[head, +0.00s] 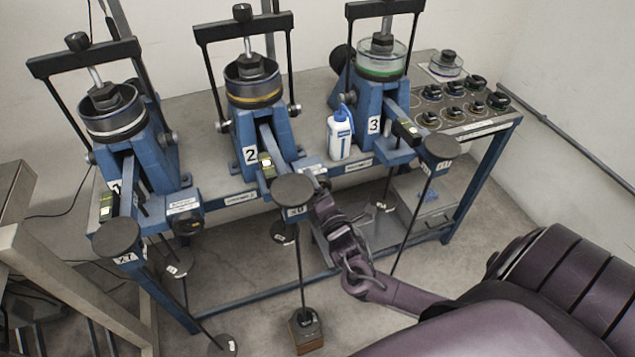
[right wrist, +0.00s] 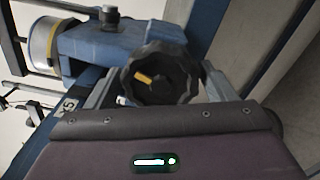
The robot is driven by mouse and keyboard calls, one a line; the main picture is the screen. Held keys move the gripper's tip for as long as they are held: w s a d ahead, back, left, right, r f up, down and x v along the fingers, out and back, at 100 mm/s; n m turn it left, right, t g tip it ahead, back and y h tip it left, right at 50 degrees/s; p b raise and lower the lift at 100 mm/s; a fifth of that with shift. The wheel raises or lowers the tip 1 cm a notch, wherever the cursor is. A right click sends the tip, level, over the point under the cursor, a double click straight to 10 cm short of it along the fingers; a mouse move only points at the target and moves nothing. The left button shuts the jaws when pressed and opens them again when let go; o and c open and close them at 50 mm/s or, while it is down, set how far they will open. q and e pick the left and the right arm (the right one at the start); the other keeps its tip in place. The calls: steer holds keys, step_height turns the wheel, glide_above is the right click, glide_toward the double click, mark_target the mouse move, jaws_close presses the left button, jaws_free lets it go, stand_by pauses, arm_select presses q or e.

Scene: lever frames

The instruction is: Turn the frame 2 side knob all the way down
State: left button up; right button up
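Frame 2 (head: 243,125) is the blue lever frame in the middle of the bench, with a "2" label. Its side knob (right wrist: 160,78) is black and lobed, with a yellow-orange mark pointing left and slightly up in the right wrist view. In the head view the knob is mostly hidden by my right gripper (head: 322,198), which reaches up to the frame's right side. In the right wrist view the two grey fingers of the gripper (right wrist: 160,88) stand on either side of the knob, close to its rim. I cannot tell whether they press on it. My left gripper is out of view.
Frame 1 (head: 150,145) stands to the left and frame 3 (head: 367,105) to the right. A white bottle (head: 340,138) stands between frames 2 and 3. A weight hanger (head: 304,328) hangs below frame 2's lever end (head: 292,190), close beside my right gripper. Several black-topped weights lie at the right end.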

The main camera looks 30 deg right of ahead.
steer(key=shift+o, duration=0.2)
steer(key=p+v, duration=0.3)
steer(key=v, duration=0.3)
steer(key=shift+p, duration=0.3)
